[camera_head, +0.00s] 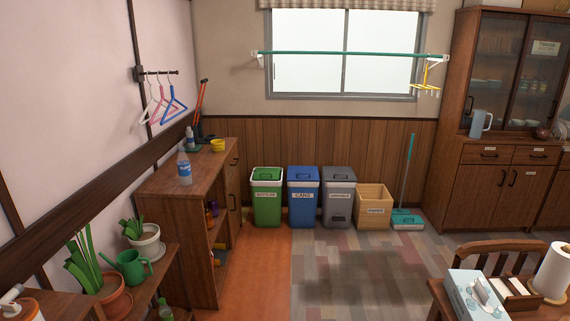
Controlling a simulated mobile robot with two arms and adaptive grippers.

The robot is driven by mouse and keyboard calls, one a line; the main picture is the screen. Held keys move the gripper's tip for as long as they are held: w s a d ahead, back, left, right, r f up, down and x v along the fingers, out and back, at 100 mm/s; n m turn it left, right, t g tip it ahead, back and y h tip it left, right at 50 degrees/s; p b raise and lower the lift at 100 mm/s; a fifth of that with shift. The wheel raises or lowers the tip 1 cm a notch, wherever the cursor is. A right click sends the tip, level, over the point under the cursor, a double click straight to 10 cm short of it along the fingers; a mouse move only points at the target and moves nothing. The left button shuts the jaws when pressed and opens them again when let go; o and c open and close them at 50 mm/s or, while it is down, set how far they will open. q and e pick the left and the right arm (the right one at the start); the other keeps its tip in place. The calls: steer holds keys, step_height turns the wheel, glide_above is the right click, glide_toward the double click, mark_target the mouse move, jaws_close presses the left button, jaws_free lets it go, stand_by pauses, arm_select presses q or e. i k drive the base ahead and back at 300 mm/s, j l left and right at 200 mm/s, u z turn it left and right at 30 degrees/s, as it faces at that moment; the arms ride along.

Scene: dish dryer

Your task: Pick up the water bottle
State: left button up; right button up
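A clear water bottle (184,169) with a blue and white label stands upright on the top of the brown wooden cabinet (168,188) at the left. A second, smaller-looking bottle (190,139) stands farther back on the same top, close to the wall. Neither of my grippers shows in the head view, so I cannot see where they are relative to the bottle.
A yellow object (217,145) sits at the cabinet's back. A lower shelf holds potted plants (114,296) and a green watering can (130,266). Green (266,197), blue (303,197) and grey (339,197) bins line the back wall. The middle floor is clear; a table corner (440,296) stands at right.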

mark_target(183, 162)
steer(key=i+u, duration=0.2)
steer(key=i, duration=0.35)
steer(key=i+l+u, duration=0.2)
steer(key=i, duration=0.35)
steer(key=i+u, duration=0.15)
steer(key=i, duration=0.4)
